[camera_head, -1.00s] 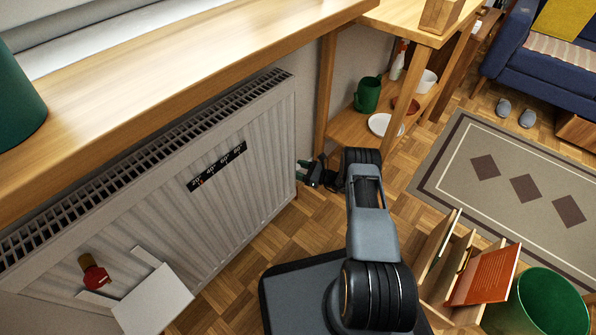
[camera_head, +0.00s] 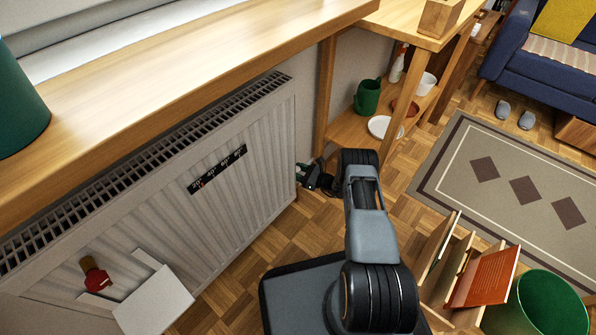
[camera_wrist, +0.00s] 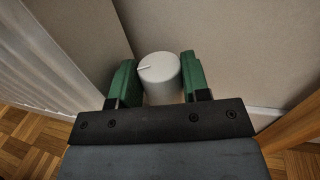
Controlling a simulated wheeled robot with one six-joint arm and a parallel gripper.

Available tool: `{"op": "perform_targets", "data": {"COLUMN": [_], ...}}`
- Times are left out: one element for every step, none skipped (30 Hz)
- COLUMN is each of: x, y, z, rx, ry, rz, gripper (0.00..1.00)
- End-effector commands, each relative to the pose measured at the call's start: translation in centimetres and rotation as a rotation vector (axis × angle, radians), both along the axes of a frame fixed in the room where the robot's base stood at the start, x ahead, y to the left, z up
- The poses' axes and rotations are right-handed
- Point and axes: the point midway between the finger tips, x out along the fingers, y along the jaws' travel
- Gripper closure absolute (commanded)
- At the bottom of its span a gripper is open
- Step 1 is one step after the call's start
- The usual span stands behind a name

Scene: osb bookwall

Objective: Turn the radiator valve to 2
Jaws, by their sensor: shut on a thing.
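The line points to the left and slightly down. My gripper (camera_wrist: 158,82) has its two green fingers on either side of the knob, shut on it. In the head view my gripper (camera_head: 303,174) is at the right end of the white radiator (camera_head: 225,205), low by the wall. The knob is hidden there. No number scale can be read on the knob.
A wooden sill (camera_head: 150,85) overhangs the radiator. A wooden shelf unit (camera_head: 345,128) with a green mug (camera_head: 367,97) and white plate (camera_head: 385,127) stands just right of my gripper. A thermometer strip (camera_head: 217,169) is on the radiator. Parquet floor is partly clear.

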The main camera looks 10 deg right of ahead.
Motion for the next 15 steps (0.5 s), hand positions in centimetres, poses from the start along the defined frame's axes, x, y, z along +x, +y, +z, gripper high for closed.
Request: {"op": "perform_targets", "data": {"x": [-0.15,-0.17,-0.19,-0.19,-0.20,-0.20,-0.20,-0.21,-0.21,-0.21,-0.21,-0.22,-0.22,-0.23,-0.23], "y": [0.23,0.25,0.31,0.34,0.37,0.37,0.38,0.39,0.41,0.41,0.39,0.37,0.34,0.32,0.31], "z": [0.38,0.35,0.31,0.29,0.26,0.22,0.19,0.16,0.13,0.12,0.10,0.06,0.04,0.02,0.01], "rx": [0.000,-0.001,0.001,-0.001,-0.001,-0.001,-0.001,-0.002,-0.002,-0.002,-0.003,-0.003,-0.004,-0.004,-0.004], "ry": [0.006,0.006,0.007,0.005,0.006,0.006,0.005,0.004,0.004,0.003,0.003,0.003,0.003,0.003,0.003], "rz": [-0.044,-0.076,-0.114,-0.142,-0.168,-0.200,-0.221,-0.240,-0.261,-0.273,-0.284,-0.294,-0.300,-0.304,-0.306], "gripper": [0.81,0.81,0.81,0.81,0.81,0.81,0.81,0.81,0.81,0.81,0.81,0.81,0.81,0.81,0.81]}}
